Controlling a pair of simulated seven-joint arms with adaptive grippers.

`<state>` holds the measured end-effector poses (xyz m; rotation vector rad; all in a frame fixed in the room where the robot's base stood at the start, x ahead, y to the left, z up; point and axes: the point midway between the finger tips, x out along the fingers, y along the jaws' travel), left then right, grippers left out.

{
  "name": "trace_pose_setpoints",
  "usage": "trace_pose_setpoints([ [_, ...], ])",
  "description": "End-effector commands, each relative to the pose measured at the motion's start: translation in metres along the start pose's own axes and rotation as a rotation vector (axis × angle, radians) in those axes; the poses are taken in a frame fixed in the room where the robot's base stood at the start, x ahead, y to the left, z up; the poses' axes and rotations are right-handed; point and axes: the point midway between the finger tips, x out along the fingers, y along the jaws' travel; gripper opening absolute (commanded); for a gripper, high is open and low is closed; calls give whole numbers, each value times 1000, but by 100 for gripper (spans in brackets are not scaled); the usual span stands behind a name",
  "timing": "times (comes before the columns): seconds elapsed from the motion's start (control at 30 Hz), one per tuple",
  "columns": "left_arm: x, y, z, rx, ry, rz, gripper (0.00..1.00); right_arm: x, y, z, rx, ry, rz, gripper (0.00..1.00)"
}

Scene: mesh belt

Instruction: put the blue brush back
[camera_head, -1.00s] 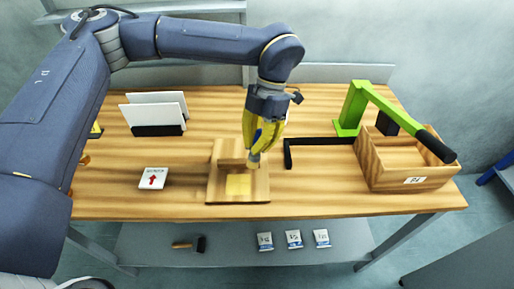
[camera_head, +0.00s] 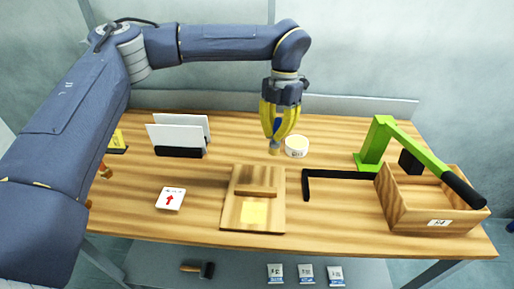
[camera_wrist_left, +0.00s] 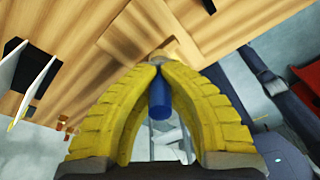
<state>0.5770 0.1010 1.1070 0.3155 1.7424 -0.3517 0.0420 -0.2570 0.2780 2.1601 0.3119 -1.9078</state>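My left gripper (camera_head: 275,140) is shut on the blue brush (camera_head: 277,125) and holds it above the table's rear middle. The brush's blue part shows between the yellow fingers, and a tan end sticks out below the fingertips. In the left wrist view the blue part (camera_wrist_left: 158,100) is between the fingers (camera_wrist_left: 157,66), with the tan end beyond them. A white round cup (camera_head: 297,146) with a label stands just right of the gripper in the head view. My right gripper is not in view.
A wooden board (camera_head: 276,212) with a raised block and yellow square lies in front. A black angle bar (camera_head: 335,174), a wooden box (camera_head: 407,216) and a green lever (camera_head: 420,155) are at right. White panels (camera_head: 180,133) and an arrow card (camera_head: 170,199) are at left.

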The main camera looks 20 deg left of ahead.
Motion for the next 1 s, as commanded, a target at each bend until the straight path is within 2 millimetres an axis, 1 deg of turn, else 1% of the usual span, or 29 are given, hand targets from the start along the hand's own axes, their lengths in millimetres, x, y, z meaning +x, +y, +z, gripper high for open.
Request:
trace_pose_setpoints([
  [0.03, -11, 15, 13, -73, -18, -10, 0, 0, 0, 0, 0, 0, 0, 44],
  [0.1, -25, 35, 29, -172, -38, -23, 0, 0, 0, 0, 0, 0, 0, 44],
  [0.2, -43, 64, 48, -314, -65, -39, 0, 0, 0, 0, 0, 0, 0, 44],
  [0.3, -60, 93, 62, -454, -91, -52, 0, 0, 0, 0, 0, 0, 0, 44],
  [0.5, -81, 141, 81, -699, -134, -65, 0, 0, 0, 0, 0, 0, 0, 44],
  [0.6, -87, 159, 87, -806, -160, -61, 0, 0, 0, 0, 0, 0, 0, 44],
  [0.83, -86, 162, 88, -873, -195, -37, 0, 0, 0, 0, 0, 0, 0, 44],
  [0.93, -76, 162, 90, -878, -201, -30, 0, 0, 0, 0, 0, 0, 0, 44],
  [1.0, -64, 163, 92, -878, -202, -28, 0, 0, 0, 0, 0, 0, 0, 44],
])
